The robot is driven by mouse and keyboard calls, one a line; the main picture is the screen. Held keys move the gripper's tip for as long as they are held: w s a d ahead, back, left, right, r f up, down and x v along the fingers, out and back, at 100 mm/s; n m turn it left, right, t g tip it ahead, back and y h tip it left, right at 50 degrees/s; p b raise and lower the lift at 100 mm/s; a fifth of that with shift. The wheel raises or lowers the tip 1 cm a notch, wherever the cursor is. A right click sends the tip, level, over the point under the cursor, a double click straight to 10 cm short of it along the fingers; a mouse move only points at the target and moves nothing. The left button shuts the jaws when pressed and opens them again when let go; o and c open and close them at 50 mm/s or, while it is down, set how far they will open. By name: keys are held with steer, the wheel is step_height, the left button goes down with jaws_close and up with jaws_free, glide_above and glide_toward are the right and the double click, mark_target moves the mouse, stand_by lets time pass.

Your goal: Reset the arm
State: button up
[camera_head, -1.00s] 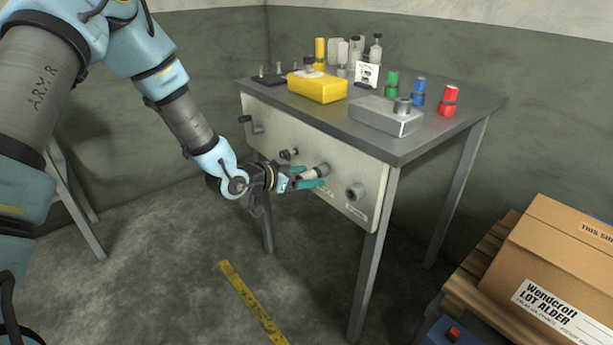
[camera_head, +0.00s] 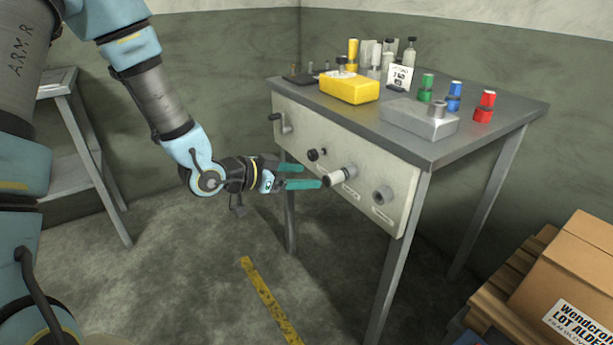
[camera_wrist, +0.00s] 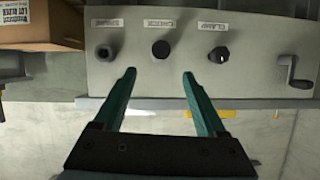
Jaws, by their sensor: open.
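My gripper (camera_head: 304,178) has teal fingers, spread apart with nothing between them. It is in front of the pale panel (camera_head: 400,215) on the side of the metal table, just left of a white cylinder (camera_head: 341,176) that sticks out of the panel. In the wrist view the open fingers (camera_wrist: 158,85) point toward the panel (camera_wrist: 120,78), below the dark round end of the middle fitting (camera_wrist: 162,49). My arm reaches in from the upper left in the head view.
The panel also bears a grey round socket (camera_head: 382,195), a black knob (camera_head: 316,154) and a crank (camera_head: 282,122). The tabletop (camera_head: 440,150) holds a yellow block (camera_head: 349,88), a grey block (camera_head: 420,118) and coloured cylinders. A cardboard box (camera_head: 575,275) sits at lower right. The floor left of the table is open.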

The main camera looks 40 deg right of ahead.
stand_by(0.4)
steer(key=w+a+r+n+t+y+p, duration=0.2)
steer(key=w+a+n+t+y, duration=0.15)
steer(key=w+a, duration=0.5)
steer(key=w+a+r+n+t+y+p, duration=0.2)
steer(key=w+a+n+y, duration=0.25)
steer(key=a, duration=0.75)
steer(key=s+a+r+n+g+y+p, duration=0.1)
steer(key=s+a+r+n, duration=0.1)
steer(key=a, duration=0.5)
steer(key=s+a+r+n+g+y+p, duration=0.1)
steer(key=s+a+r+n+y, duration=0.1)
steer(key=a, duration=0.5)
steer(key=s+a+r+n+g+y+p, duration=0.1)
steer(key=s+a+r+n, duration=0.3)
steer(key=a, duration=0.4)
steer(key=shift+s+r+n+y+p, duration=0.3)
steer(key=shift+s+n+y, duration=0.3)
steer(key=shift+n, duration=0.4)
steer(key=shift+f+g, duration=0.1)
steer(key=shift+g, duration=0.15)
steer(key=shift+c, duration=0.3)
